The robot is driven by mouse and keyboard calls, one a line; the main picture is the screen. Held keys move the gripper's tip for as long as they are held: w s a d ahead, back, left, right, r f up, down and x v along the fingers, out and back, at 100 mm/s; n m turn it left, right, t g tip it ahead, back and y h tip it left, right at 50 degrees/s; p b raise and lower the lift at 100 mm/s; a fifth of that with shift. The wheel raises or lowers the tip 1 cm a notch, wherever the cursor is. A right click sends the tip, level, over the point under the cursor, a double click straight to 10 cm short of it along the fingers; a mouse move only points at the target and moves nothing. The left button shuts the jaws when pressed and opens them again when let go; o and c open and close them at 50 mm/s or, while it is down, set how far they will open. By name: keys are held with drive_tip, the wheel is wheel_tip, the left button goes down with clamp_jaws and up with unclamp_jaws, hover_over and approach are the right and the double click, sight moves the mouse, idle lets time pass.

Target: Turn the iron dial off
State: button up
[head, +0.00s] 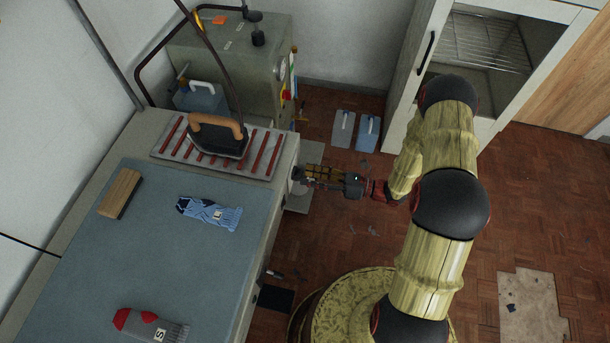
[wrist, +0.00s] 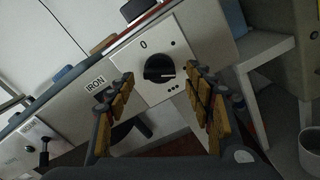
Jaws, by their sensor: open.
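The iron dial (wrist: 158,69) is a round black knob on a light plate (wrist: 150,95) in the wrist view. The plate bears a 0 above the knob and dots at its right and lower right. A white mark on the knob points right, away from the 0. The label IRON (wrist: 95,84) is left of the plate. My gripper (wrist: 161,75) is open, with one finger on each side of the dial; I cannot tell whether they touch it. In the head view, my gripper (head: 301,177) is at the table's end, and the dial is not discernible there.
The iron (head: 218,136) stands on a red-striped rest (head: 262,160) on the table (head: 150,255). A boiler cabinet (head: 230,65) stands behind.

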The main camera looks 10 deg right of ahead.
drive_tip(key=shift+x, duration=1.1)
drive_tip(key=shift+c, duration=1.2)
drive_tip(key=c, duration=0.9)
